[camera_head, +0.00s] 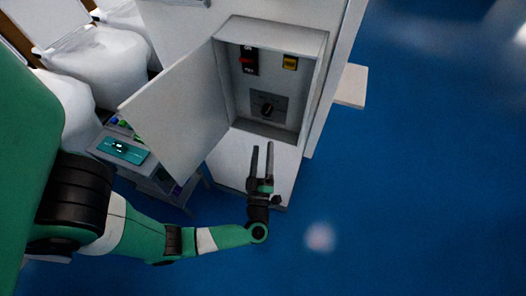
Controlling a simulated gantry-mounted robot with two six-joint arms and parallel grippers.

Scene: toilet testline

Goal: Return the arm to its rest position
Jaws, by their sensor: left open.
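My left arm comes in from the left, green with white and black bands. My left gripper (262,160) is open and empty, its two dark fingers pointing up the picture. It shows in front of the lower part of an open white control box (225,118). The black rotary knob (267,108) inside the box lies beyond the fingertips, with a visible gap in the picture. My right gripper is not in view.
The box's door (178,108) stands open to the left. A red-and-black switch (248,61) and a yellow switch (290,63) sit inside. A teal device (123,150) lies on a small cart at left. White toilets (105,66) stand behind. Blue floor (420,200) is clear at right.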

